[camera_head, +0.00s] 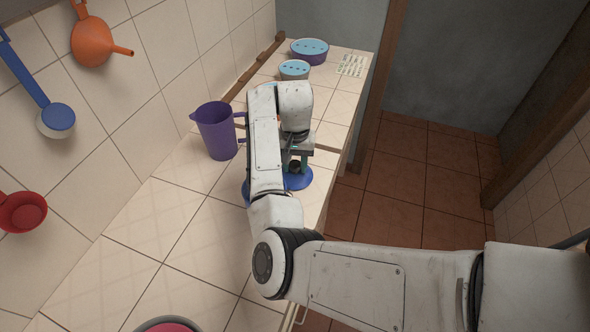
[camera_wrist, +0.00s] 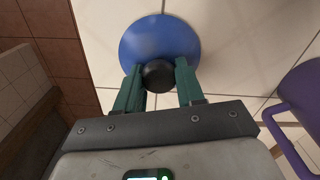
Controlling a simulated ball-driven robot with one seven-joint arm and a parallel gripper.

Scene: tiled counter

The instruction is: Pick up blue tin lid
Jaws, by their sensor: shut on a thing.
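The blue tin lid (camera_head: 299,182) is a round blue disc at the counter's right side, partly hidden by my arm in the head view. In the wrist view the lid (camera_wrist: 158,34) fills the top middle, with a round black knob (camera_wrist: 158,76) on it. My gripper (camera_wrist: 159,70) has its two green fingers on either side of the knob and is shut on it. In the head view my gripper (camera_head: 295,165) is over the lid. I cannot tell whether the lid rests on the counter or is raised.
A purple jug (camera_head: 217,132) stands left of my arm; its handle side (camera_wrist: 295,105) shows in the wrist view. Lidded tubs (camera_head: 310,50) (camera_head: 294,69) and a printed card (camera_head: 352,65) are at the far end. A pink-red round thing (camera_head: 168,325) is at the near edge. The counter's left middle is clear.

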